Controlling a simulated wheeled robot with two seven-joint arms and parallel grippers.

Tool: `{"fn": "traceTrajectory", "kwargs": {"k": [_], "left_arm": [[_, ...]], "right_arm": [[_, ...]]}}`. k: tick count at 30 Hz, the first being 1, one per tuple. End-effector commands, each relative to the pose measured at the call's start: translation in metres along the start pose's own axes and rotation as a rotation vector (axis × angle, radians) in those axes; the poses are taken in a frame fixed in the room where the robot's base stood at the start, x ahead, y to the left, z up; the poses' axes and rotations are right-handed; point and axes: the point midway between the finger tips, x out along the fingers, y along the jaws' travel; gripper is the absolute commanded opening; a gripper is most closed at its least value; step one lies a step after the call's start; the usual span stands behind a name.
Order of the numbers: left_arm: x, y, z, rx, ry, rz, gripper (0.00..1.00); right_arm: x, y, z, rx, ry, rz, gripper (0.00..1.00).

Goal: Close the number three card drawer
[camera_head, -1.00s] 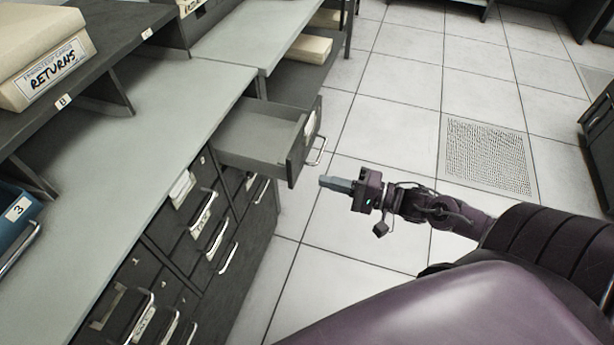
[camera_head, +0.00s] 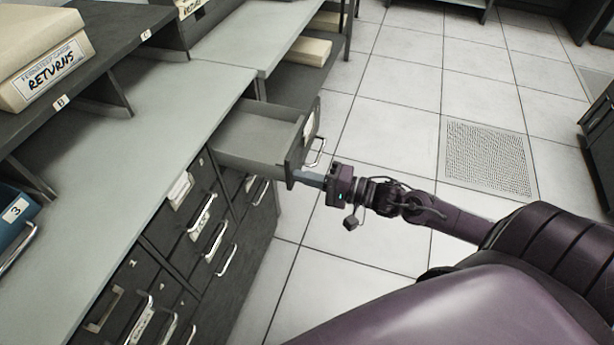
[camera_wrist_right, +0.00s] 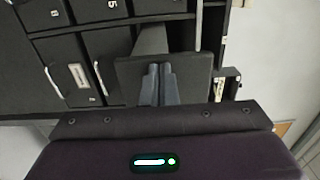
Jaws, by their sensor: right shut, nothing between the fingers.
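One card drawer (camera_head: 258,139) of the dark cabinet stands pulled out in the head view, its grey inside empty. Its dark front has a metal handle (camera_head: 317,152) and a pale label; I cannot read its number. My right gripper (camera_head: 303,178) is shut and empty, its fingertips at the lower near part of the drawer front. In the right wrist view the shut fingers (camera_wrist_right: 158,84) overlap the dark drawer front (camera_wrist_right: 192,70); whether they touch it I cannot tell. My left gripper is not in view.
Several shut drawers with handles (camera_head: 222,262) fill the cabinet below the grey worktop (camera_head: 130,150). A RETURNS box (camera_head: 45,55) sits on the shelf, and a blue bin marked 3 (camera_head: 14,212) stands at the left. The tiled floor (camera_head: 390,115) right of the drawer is clear.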

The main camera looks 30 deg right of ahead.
Motion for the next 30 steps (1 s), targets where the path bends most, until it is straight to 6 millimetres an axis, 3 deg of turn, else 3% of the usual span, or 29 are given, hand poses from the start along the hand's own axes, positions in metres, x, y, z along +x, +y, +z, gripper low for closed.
{"fn": "traceTrajectory", "kwargs": {"k": [8, 21, 30], "left_arm": [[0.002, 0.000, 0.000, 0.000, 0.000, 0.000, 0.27], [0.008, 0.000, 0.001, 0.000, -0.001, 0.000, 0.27], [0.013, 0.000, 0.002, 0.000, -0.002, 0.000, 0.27]], "right_arm": [[0.045, -0.003, -0.001, 0.000, 0.002, -0.010, 0.00], [0.149, -0.003, 0.000, 0.001, 0.001, -0.009, 0.00], [0.189, -0.001, 0.000, 0.000, 0.000, -0.003, 0.00]]}}
